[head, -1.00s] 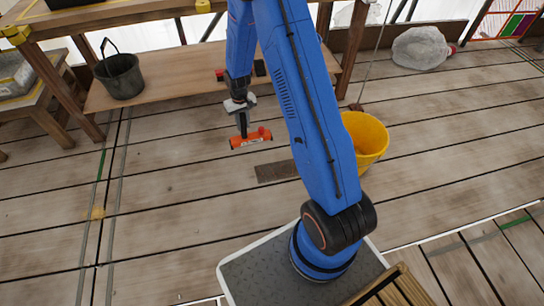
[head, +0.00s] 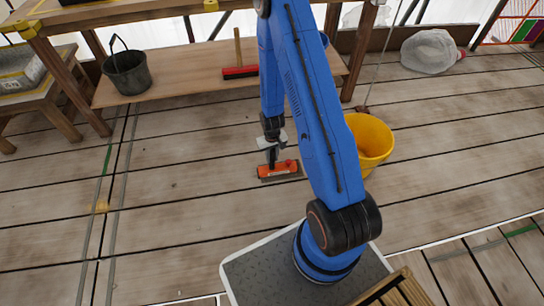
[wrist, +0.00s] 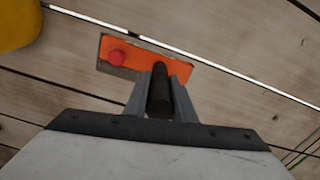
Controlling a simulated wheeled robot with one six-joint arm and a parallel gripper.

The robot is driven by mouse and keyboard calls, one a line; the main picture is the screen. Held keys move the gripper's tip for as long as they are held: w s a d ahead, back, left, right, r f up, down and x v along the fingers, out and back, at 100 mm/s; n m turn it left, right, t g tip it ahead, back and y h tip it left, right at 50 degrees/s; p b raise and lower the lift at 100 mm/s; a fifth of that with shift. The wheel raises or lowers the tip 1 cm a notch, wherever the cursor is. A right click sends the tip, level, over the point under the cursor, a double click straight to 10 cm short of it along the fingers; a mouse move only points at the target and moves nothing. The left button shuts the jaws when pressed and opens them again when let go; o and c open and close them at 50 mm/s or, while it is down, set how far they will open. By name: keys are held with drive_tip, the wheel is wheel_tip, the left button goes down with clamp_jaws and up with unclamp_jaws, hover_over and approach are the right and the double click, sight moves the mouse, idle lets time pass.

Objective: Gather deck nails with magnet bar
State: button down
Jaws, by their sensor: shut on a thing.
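The magnet bar (head: 280,170) is orange with a red knob and a dark upright handle. My gripper (head: 272,148) is shut on that handle and holds the bar low over the deck. In the wrist view the handle stands between the fingers (wrist: 160,95), and the orange bar (wrist: 130,57) lies beyond them. A thin grey-brown edge shows around the bar, from a flat rectangular patch (wrist: 106,43) under it. I cannot tell whether the bar touches it. No single deck nails can be made out.
A yellow bucket (head: 371,140) stands right of the bar, partly behind my arm. A dark bucket (head: 127,75) and a red-headed brush (head: 240,72) are on the bench's low shelf (head: 190,80).

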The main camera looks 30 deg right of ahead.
sight(272, 164)
drive_tip(key=shift+f, duration=3)
drive_tip(key=shift+w+d, duration=1.2)
drive_tip(key=shift+w, duration=3.05)
drive_tip(key=shift+s+d, duration=0.8)
drive_tip(key=shift+d, duration=2.15)
drive_tip(key=shift+s+a, duration=0.4)
drive_tip(key=shift+s, duration=1)
drive_tip(key=shift+s+a, duration=0.45)
drive_tip(key=shift+s, duration=0.95)
drive_tip(key=shift+s+a, duration=0.4)
drive_tip(key=shift+s, duration=1)
drive_tip(key=shift+s+r, duration=0.1)
drive_tip(key=shift+r, duration=2.85)
